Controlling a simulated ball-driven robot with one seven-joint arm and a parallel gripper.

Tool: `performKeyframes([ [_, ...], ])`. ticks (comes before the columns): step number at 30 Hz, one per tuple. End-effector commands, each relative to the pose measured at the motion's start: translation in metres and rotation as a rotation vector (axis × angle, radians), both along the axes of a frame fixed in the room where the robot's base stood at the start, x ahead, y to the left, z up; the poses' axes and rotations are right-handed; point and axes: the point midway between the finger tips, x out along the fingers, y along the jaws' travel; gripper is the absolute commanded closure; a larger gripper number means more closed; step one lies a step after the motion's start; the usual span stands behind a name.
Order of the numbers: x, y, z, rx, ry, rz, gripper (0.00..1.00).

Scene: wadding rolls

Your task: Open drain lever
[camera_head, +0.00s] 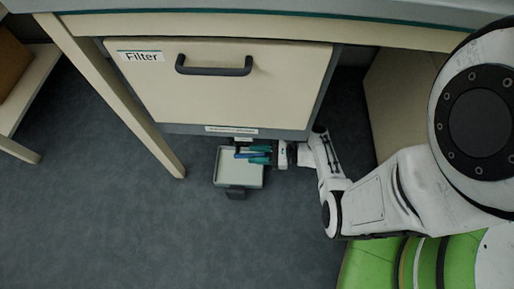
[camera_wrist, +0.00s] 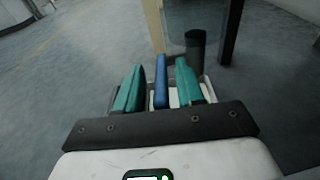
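A blue lever (camera_wrist: 161,80) stands between the two teal fingers of my gripper (camera_wrist: 158,86) in the wrist view, with a small gap on each side. The fingers are open around it and do not appear to grip it. In the head view the blue lever (camera_head: 243,155) is a thin strip under the cabinet front, and my gripper (camera_head: 259,154) reaches it from the right. The lever's mount is mostly hidden. A dark upright cylinder (camera_wrist: 195,48) stands behind the right finger in the wrist view.
A pale shallow tray (camera_head: 226,178) with a dark handle sits below the lever. Above is a cream panel (camera_head: 270,105) labelled "Filter" with a dark handle (camera_head: 213,69). A table leg (camera_head: 125,110) stands at left. The grey floor (camera_head: 110,230) is clear at lower left.

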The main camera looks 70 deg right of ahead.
Motion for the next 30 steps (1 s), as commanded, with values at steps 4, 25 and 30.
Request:
performKeyframes([
  [4, 0.000, 0.000, 0.000, 0.001, 0.000, 0.000, 0.60],
  [25, -0.082, -0.031, 0.013, -0.001, 0.000, -0.004, 0.60],
  [30, -0.097, -0.036, 0.014, 0.000, 0.000, -0.002, 0.60],
])
